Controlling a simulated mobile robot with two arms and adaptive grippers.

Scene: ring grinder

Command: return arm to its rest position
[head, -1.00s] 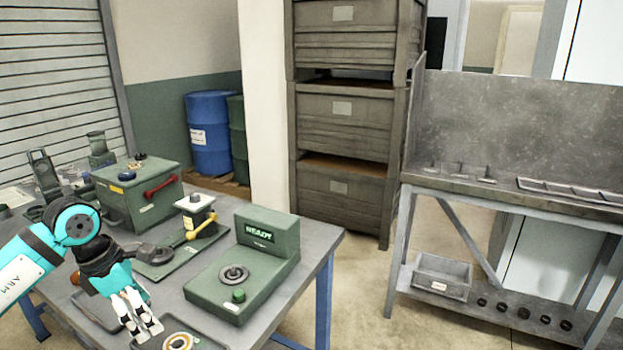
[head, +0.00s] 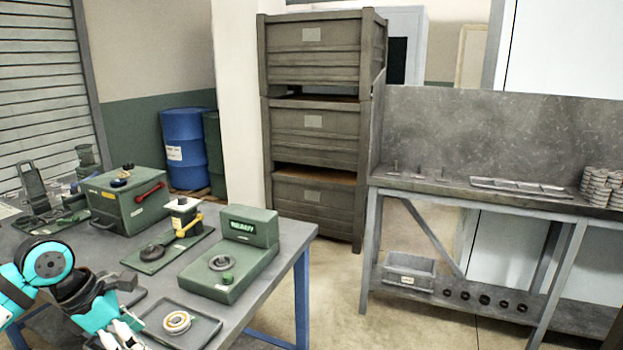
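My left arm (head: 45,262) is teal and black and comes in at the lower left, bent at its joint beside the grey workbench (head: 262,268). My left gripper (head: 122,338) is at the bottom edge, with white fingers partly cut off by the frame. It is left of a dark tray (head: 208,330) that holds a pale ring (head: 177,322). No object shows between the visible finger parts, but the tips are hidden. My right arm and gripper are out of view.
A grey rack table (head: 425,190) stands right, with stacked rings (head: 598,187). Open floor (head: 335,285) lies between.

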